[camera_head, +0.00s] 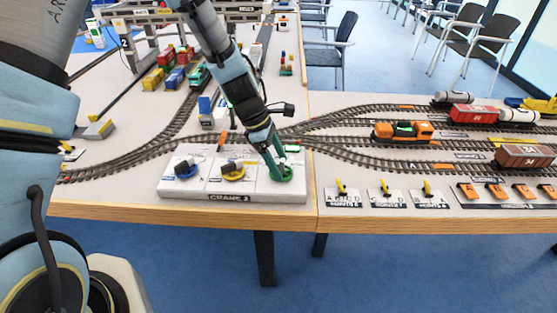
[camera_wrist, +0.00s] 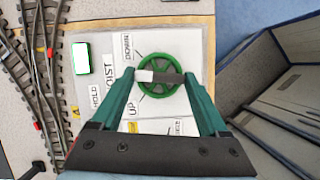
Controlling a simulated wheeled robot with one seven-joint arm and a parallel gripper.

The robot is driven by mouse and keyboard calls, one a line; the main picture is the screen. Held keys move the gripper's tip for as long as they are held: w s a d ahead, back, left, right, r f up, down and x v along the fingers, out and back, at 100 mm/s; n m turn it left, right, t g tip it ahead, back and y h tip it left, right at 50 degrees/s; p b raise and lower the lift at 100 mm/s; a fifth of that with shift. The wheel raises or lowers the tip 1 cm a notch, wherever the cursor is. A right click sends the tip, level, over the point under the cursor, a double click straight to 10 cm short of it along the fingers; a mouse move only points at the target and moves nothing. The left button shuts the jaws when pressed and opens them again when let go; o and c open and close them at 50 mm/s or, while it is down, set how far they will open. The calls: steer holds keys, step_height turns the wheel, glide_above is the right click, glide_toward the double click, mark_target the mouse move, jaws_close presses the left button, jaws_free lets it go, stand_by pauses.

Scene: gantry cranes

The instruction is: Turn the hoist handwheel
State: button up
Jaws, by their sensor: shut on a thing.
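The hoist handwheel is a green spoked wheel (camera_head: 284,176) at the right end of the white crane panel (camera_head: 209,187). In the wrist view the wheel (camera_wrist: 160,56) lies flat between "UP" and "DOWN" labels, with "HOIST" and "HOLD" printed to its left. My gripper (camera_head: 276,160) reaches down onto the wheel. In the head view my gripper partly hides the wheel.
A blue knob (camera_head: 187,170) and a yellow knob (camera_head: 233,171) stand left on the same panel. A small green-edged display (camera_wrist: 81,57) is beside the wheel. Tracks with an orange locomotive (camera_head: 403,131) lie to the right. The table's front edge is close to the panel.

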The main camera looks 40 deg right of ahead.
steer(key=m+y+p, duration=0.1)
steer(key=m, duration=0.2)
steer(key=shift+w+d+g, duration=0.1)
steer(key=shift+g, duration=0.2)
steer(key=m+y, duration=0.1)
steer(key=m, duration=0.3)
steer(key=shift+d+m+y, duration=0.1)
steer(key=shift+m+y, duration=0.2)
steer(key=shift+y, duration=0.1)
steer(key=o, duration=1.2)
steer(key=shift+g, duration=0.3)
steer(key=shift+o, duration=0.2)
steer(key=b+v, duration=0.2)
steer(key=v, duration=0.8)
steer(key=shift+r+b, duration=0.3)
steer(key=shift+r, duration=0.1)
steer(key=shift+w, duration=0.1)
